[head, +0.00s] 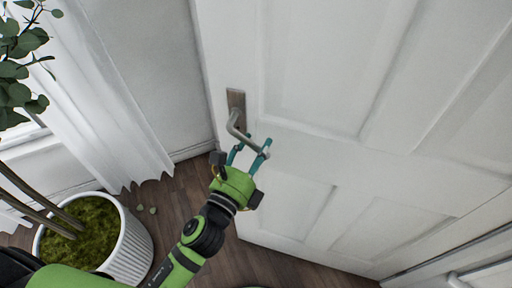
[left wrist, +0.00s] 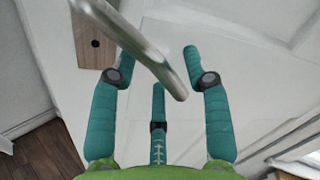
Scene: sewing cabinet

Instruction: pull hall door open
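The white panelled hall door (head: 310,60) fills the right of the head view. Near its left edge is a metal lever handle (head: 234,125) on a brownish plate (head: 236,97). My left gripper (head: 252,147) is at the lever's free end, its teal fingers spread on either side of it. In the left wrist view the lever (left wrist: 145,52) crosses between the open fingers, near their tips; the fingers do not close on it. I cannot tell whether any finger touches it. My right gripper is not in view.
A white ribbed pot (head: 130,250) with a leafy plant stands at the lower left. A white curtain (head: 95,110) hangs beside it. A white frame shows at the lower right.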

